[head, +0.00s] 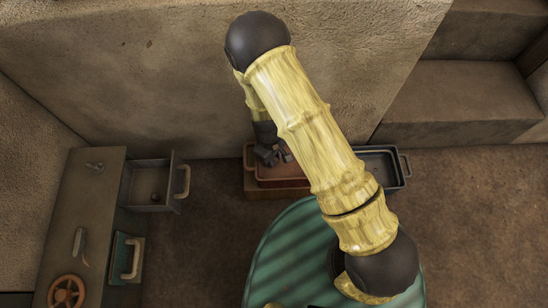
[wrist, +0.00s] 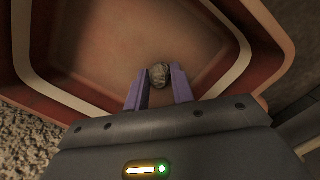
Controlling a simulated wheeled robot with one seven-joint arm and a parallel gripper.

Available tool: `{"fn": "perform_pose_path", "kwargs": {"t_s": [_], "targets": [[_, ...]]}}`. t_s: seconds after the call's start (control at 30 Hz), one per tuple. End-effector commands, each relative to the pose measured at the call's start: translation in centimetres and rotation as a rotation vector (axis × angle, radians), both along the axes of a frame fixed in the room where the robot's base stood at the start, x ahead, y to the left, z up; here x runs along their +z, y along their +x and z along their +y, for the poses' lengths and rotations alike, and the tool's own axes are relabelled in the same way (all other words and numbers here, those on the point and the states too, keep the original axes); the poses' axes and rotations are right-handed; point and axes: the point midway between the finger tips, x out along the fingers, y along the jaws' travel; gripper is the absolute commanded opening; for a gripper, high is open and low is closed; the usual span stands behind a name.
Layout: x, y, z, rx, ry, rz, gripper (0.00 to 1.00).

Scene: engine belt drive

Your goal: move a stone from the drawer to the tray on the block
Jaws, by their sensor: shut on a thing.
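My gripper (head: 273,157) is over the reddish tray (head: 285,182) in the head view. In the wrist view its two purple fingers (wrist: 160,80) are shut on a small grey-brown stone (wrist: 159,75). The stone is at the fingertips, with the tray's floor (wrist: 110,40) behind it. I cannot tell whether the stone touches the tray. The tray rests on a low brown block (head: 262,194), partly hidden by my arm. The drawer (head: 137,190) at the left is pulled open, and a dark round stone (head: 155,197) lies in it.
A dark tray (head: 397,174) stands just right of the reddish one. The cabinet (head: 85,205) at the left carries a lever (head: 79,243) and an orange handwheel (head: 66,293). A green-fronted drawer (head: 122,258) with a handle is below the open one. A wall rises behind the trays.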

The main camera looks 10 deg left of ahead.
Motion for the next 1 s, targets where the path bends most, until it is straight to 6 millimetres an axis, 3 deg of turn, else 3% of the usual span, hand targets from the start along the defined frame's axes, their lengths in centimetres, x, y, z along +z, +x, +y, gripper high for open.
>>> {"fn": "perform_pose_path", "kwargs": {"t_s": [0.2, 0.23, 0.3, 0.33, 0.67, 1.0], "targets": [[-0.2, 0.1, -0.1, -0.003, 0.000, 0.000, 0.02], [-0.2, 0.1, -0.1, -0.003, 0.000, 0.000, 0.30], [-0.2, 0.1, -0.1, -0.002, 0.000, 0.000, 0.44], [-0.2, 0.0, 0.0, -0.001, 0.000, 0.000, 0.46], [0.1, -0.1, 0.2, 0.005, 0.000, 0.000, 0.46], [4.4, 0.3, 0.4, 0.000, 0.001, -0.002, 0.46]]}}
